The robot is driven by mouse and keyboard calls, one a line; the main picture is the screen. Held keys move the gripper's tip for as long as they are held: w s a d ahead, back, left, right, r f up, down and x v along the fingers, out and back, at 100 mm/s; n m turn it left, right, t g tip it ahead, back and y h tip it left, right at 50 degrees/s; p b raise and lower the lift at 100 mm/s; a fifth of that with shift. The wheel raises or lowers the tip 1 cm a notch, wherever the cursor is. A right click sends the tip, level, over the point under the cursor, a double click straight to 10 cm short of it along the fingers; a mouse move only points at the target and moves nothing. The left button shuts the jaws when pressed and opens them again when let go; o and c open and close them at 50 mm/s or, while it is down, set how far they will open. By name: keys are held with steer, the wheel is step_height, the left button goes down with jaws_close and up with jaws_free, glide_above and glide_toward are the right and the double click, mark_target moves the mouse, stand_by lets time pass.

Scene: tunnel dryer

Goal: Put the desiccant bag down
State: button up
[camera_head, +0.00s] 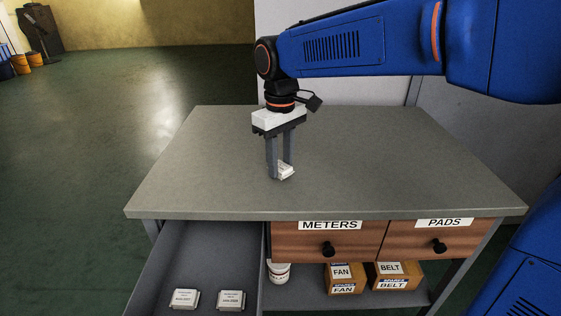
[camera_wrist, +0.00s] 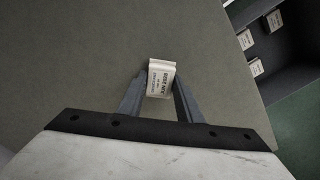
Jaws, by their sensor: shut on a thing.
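My gripper (camera_head: 281,171) is shut on a small white packet with printed lettering, which I take for the desiccant bag (camera_head: 286,173). The bag also shows between the fingertips in the wrist view (camera_wrist: 161,75). The fingers point down over the middle of the grey tabletop (camera_head: 360,165). The bag is at or just above the surface; I cannot tell whether it touches. The fingers partly hide it in the head view.
An open drawer (camera_head: 205,255) at the front left holds white packets (camera_head: 184,299). Shut drawers labelled METERS (camera_head: 350,243) and PADS (camera_head: 425,242) are beside it. FAN (camera_head: 341,278) and BELT (camera_head: 392,275) boxes stand on a shelf below. The tabletop around the bag is clear.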

mark_target(281, 166)
steer(key=shift+f, duration=0.1)
steer(key=o, duration=1)
steer(key=shift+o, duration=0.2)
step_height(281, 166, up, 12)
